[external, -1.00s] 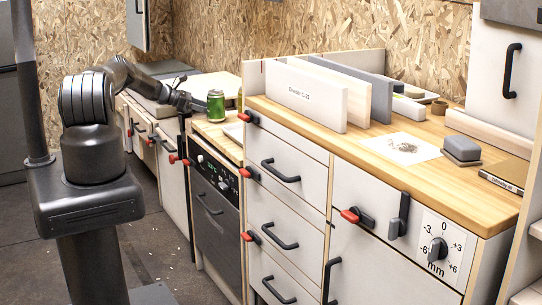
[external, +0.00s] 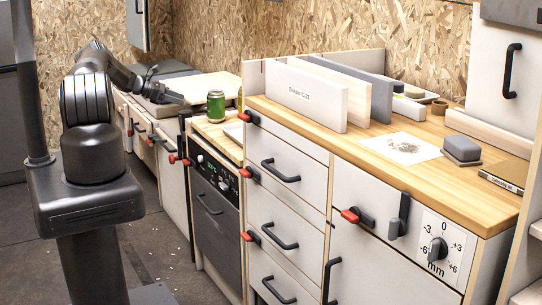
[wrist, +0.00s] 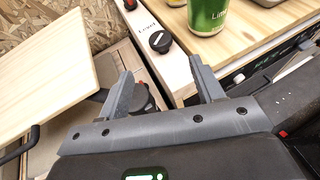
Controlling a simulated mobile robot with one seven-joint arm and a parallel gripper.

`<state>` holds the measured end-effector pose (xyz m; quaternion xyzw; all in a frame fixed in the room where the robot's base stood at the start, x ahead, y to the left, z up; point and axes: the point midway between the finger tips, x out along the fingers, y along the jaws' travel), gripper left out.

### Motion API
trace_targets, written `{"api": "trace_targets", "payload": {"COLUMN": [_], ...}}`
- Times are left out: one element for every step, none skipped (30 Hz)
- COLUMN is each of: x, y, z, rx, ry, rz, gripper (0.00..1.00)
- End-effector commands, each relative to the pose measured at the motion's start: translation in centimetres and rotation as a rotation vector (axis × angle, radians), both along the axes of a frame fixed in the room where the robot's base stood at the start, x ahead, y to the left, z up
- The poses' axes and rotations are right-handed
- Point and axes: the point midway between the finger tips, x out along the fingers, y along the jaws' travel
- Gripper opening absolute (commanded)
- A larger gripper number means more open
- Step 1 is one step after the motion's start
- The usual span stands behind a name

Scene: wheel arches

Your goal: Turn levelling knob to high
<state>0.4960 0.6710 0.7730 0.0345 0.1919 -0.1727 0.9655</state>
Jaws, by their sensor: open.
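A small round black knob (wrist: 160,42) sits on a narrow white strip (wrist: 150,30) beside printed text that seems to read "Level". Its setting is too small to read. In the external view my gripper (external: 172,97) is over the far counter, left of the green can (external: 216,106); the Level knob cannot be made out there.
The green can (wrist: 207,15) stands close beyond the right finger. A pale wooden board (wrist: 45,80) lies to the left. A red-and-black latch (wrist: 142,98) shows between the fingers. In the external view, a dial marked in mm (external: 437,249) is on the near cabinet front.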

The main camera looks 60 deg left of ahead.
Motion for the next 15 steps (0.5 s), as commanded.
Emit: {"api": "trace_targets", "payload": {"x": [-0.1, -0.1, -0.1, -0.1, -0.1, -0.1, -0.1, -0.1, -0.1, 0.0, 0.1, 0.2, 0.4, 0.6, 0.9], "y": [0.0, 0.0, 0.0, 0.0, 0.0, 0.0, 0.0, 0.0, 0.0, 0.0, -0.1, -0.3, -0.4, -0.6, -0.8], "z": [0.0, 0.1, 0.1, 0.1, 0.0, 0.0, 0.0, 0.0, 0.1, 0.1, 0.2, 0.3, 0.5, 0.6, 0.9], "rx": [0.000, 0.000, 0.000, 0.000, 0.000, 0.000, 0.000, 0.000, -0.001, -0.001, 0.000, 0.001, 0.001, 0.000, 0.001], "ry": [0.000, 0.000, 0.000, 0.000, 0.000, 0.000, 0.000, 0.000, -0.001, -0.002, -0.005, -0.011, -0.018, -0.026, -0.039], "rz": [-0.001, -0.001, -0.001, -0.001, -0.001, -0.001, -0.001, -0.001, -0.001, 0.000, 0.001, 0.006, 0.011, 0.020, 0.033], "gripper": [0.61, 0.61, 0.61, 0.61, 0.61, 0.61, 0.61, 0.61, 0.61, 0.61, 0.61, 0.61, 0.61, 0.61, 0.61]}}
